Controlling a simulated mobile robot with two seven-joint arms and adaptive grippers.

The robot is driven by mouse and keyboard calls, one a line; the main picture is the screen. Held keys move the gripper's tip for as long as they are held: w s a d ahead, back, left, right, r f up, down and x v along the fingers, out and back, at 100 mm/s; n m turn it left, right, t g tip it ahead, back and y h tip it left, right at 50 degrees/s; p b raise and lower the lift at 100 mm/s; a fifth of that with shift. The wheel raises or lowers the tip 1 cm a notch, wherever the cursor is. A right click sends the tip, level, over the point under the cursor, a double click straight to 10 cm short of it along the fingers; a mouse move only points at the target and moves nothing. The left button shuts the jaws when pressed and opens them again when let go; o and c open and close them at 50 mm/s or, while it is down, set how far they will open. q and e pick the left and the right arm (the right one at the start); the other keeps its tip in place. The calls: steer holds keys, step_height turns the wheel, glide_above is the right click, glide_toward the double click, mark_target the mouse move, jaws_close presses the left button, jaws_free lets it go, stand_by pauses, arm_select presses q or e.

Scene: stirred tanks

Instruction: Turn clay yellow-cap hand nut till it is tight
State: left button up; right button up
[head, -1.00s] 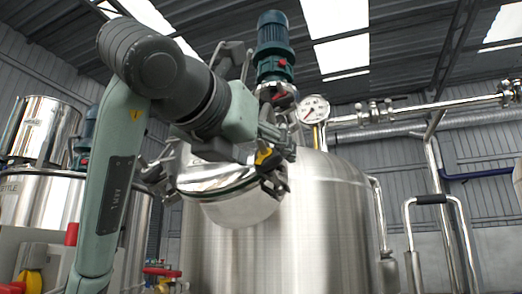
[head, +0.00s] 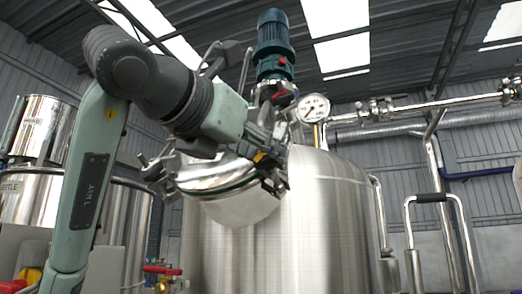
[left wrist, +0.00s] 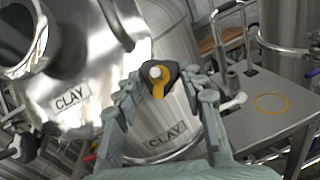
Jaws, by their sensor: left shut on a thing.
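The hand nut with the yellow cap (left wrist: 157,84) is dark-bodied and sits by the clay vessel (left wrist: 168,118), which carries a CLAY label. My left gripper (left wrist: 160,76) has a finger on each side of the nut and is shut on it. In the head view, the yellow cap (head: 259,157) shows only as a small patch, mostly hidden by my left gripper (head: 270,168). The gripper is at the rim of the round steel lid (head: 225,180) on the tank. I cannot tell how tight the nut is. My right gripper is not in view.
The big steel tank (head: 325,215) fills the middle, with a green motor (head: 273,45) and a gauge (head: 314,108) on top. A pipe with a black grip (head: 431,199) stands at right. A grey table (left wrist: 262,112) bears a yellow ring.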

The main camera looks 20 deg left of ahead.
arm_select(q)
steer(key=m+g+h+p, duration=0.1)
steer(key=m, duration=0.3)
steer(key=m+g+h, duration=0.2)
steer(key=m, duration=0.3)
steer(key=m+g+h+p, duration=0.1)
steer(key=m+g+h, duration=0.1)
steer(key=m, duration=0.2)
steer(key=shift+w+a+r+p, duration=0.2)
steer(key=shift+a+r+p, duration=0.15)
steer(key=shift+a+r, duration=0.05)
steer(key=m+g, duration=0.1)
steer(key=m, duration=0.1)
steer(key=m+g, duration=0.1)
steer(key=m, duration=0.1)
steer(key=shift+w+r+g, duration=0.1)
steer(key=shift+r+g, duration=0.05)
steer(key=shift+g, duration=0.15)
steer(key=shift+w+d+r+m+g+y, duration=0.1)
steer(key=shift+m+g+y, duration=0.3)
steer(key=shift+m, duration=0.65)
steer(key=shift+m+g+y, duration=0.1)
steer(key=shift+m+g, duration=0.5)
steer(key=shift+m, duration=0.45)
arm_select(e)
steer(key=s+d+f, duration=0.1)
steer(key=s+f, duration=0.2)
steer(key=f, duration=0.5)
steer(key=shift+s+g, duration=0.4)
